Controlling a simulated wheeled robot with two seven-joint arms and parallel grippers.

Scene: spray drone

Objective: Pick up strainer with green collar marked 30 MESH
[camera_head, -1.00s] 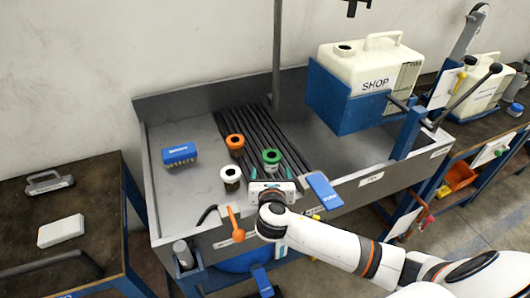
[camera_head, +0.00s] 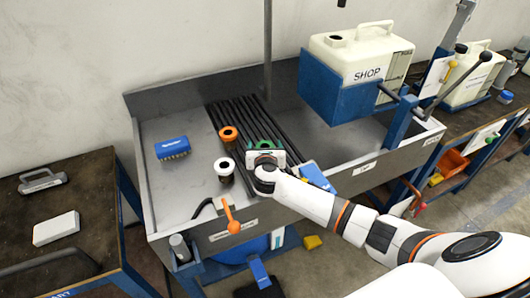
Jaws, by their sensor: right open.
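The strainer with the green collar (camera_head: 265,144) stands on the black ribbed rack in the grey sink. Only the far part of its collar shows; my right gripper hides the rest, and I cannot read any marking. My right gripper (camera_head: 265,156) is right at the green-collared strainer, from the front side, with its fingers mostly hidden behind its own body. It is open; I cannot tell whether it touches the strainer. My left gripper is not in view.
A strainer with an orange collar (camera_head: 229,134) and one with a white collar (camera_head: 224,167) stand close on the left. A blue brush (camera_head: 172,148) lies further left. A blue holder (camera_head: 339,97) bears a white SHOP tank (camera_head: 363,58) at the back right. An orange-handled valve (camera_head: 231,215) is at the front edge.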

